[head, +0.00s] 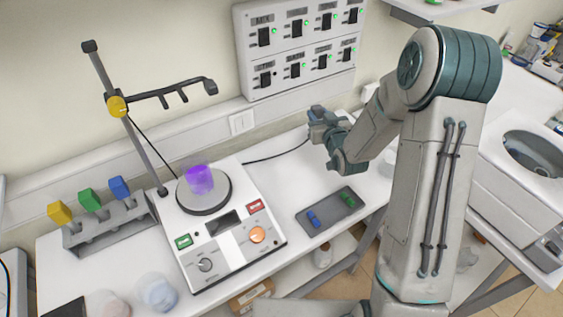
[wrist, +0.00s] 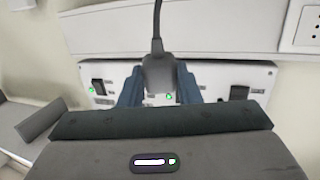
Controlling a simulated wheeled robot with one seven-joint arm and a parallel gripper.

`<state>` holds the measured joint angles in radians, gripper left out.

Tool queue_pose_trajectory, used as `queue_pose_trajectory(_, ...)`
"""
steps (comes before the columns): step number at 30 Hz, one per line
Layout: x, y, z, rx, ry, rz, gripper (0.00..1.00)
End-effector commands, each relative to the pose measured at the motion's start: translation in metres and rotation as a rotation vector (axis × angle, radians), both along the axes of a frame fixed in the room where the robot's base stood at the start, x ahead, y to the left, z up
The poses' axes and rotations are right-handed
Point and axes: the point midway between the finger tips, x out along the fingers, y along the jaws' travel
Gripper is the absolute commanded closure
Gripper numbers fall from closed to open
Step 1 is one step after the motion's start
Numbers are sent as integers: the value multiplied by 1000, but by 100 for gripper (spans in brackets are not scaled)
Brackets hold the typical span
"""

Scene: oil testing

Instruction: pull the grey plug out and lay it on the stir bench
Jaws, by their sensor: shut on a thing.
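The grey plug (wrist: 158,73) is between the blue fingers of my gripper (wrist: 159,86) in the wrist view, with its dark cable running up from it. The plug's lower end is hidden behind my gripper's body. In the head view my gripper (head: 318,116) is near the wall above the back right of the white stir bench (head: 283,172). The plug is too small to make out there. The dark cable (head: 275,157) runs from the stirrer toward the space below my gripper. A bare wall socket (wrist: 309,25) shows at the wrist view's upper right.
The stirrer (head: 230,232) holds a beaker of purple liquid (head: 200,180). A dark tray (head: 325,222) with a blue and a green piece lies right of it. The switch panel (head: 285,65) is on the wall. White bench is bare between stirrer and tray.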

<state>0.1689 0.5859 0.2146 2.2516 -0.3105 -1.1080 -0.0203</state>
Motion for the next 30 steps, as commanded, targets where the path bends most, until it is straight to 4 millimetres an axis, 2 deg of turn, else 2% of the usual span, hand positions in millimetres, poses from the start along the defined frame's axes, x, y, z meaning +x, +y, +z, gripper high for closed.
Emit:
queue_pose_trajectory(1,-8,15,-15,-14,36,73,100)
queue_pose_trajectory(6,-42,59,-55,-82,162,315,100)
queue_pose_trajectory(12,-78,86,-88,-167,270,503,100)
queue_pose_trajectory(18,-93,95,-101,-209,311,575,100)
queue_pose_trajectory(30,-94,95,-120,-212,314,580,100)
